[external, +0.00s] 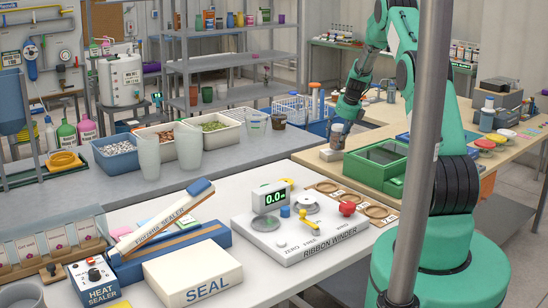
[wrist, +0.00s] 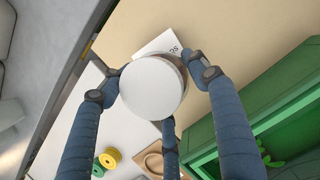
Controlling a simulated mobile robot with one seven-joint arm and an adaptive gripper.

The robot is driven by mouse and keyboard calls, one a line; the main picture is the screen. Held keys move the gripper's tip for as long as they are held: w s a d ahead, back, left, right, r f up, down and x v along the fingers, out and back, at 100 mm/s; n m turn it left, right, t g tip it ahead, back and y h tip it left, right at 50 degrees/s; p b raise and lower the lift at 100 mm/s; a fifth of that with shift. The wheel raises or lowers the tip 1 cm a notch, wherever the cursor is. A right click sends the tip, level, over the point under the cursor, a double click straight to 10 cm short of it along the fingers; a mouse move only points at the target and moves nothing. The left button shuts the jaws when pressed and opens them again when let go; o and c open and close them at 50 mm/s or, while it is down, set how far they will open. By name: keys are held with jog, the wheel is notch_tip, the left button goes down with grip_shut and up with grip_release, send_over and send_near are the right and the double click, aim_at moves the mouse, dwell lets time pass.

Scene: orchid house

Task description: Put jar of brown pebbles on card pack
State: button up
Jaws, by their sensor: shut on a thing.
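My gripper (external: 344,120) has dark blue-grey fingers and hangs at the near left end of the wooden bench. It is shut on a jar (external: 337,137) with a pale lid. In the wrist view the round white lid (wrist: 152,88) sits between the fingers, with a thin brownish side showing at its right edge. A white card pack (external: 331,154) lies on the bench just below the jar. In the wrist view a corner of the card pack (wrist: 160,43) with dark print shows past the lid. The lid hides the rest. I cannot tell whether the jar touches the pack.
A green tray box (external: 376,165) stands close to the right of the jar. The bench edge (wrist: 88,45) is near on the left in the wrist view. A ribbon winder (external: 300,230) and yellow and green spools (wrist: 105,162) are on the lower white table.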

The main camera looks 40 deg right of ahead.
jog(key=shift+f, duration=0.8)
jog(key=o, duration=1.6)
jog(key=shift+f, duration=0.15)
jog(key=shift+c, duration=0.2)
jog(key=p+v, duration=0.1)
jog(key=v, duration=1.1)
